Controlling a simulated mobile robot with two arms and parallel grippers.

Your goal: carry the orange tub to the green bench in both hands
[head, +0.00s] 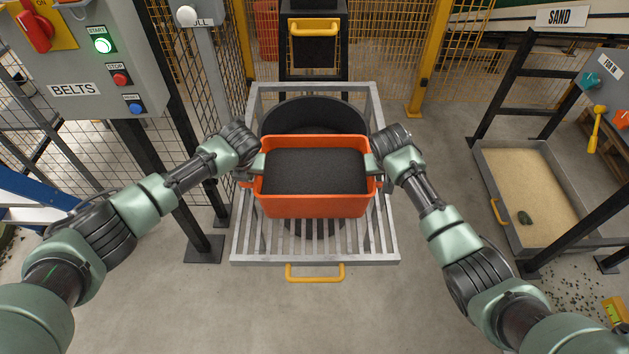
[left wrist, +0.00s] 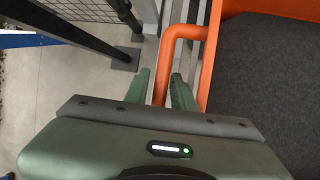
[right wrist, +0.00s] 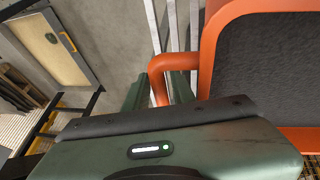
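The orange tub (head: 315,206) is in the middle of the head view, level and filled with dark grey granules (head: 315,171). It is over a slatted metal grate (head: 247,246); I cannot tell whether it touches the slats. My left gripper (head: 258,166) is shut on the tub's left handle, an orange bar (left wrist: 161,75) between its fingers in the left wrist view. My right gripper (head: 374,167) is shut on the right handle, whose bar (right wrist: 158,88) shows between the fingers in the right wrist view. The green bench is not in view.
A dark round opening (head: 312,114) is behind the tub. A yellow handle (head: 315,272) sticks out from the grate's front. The BELTS panel (head: 85,60) and posts stand left. A sand tray (head: 530,190) in a black frame stands right. The floor in front is clear.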

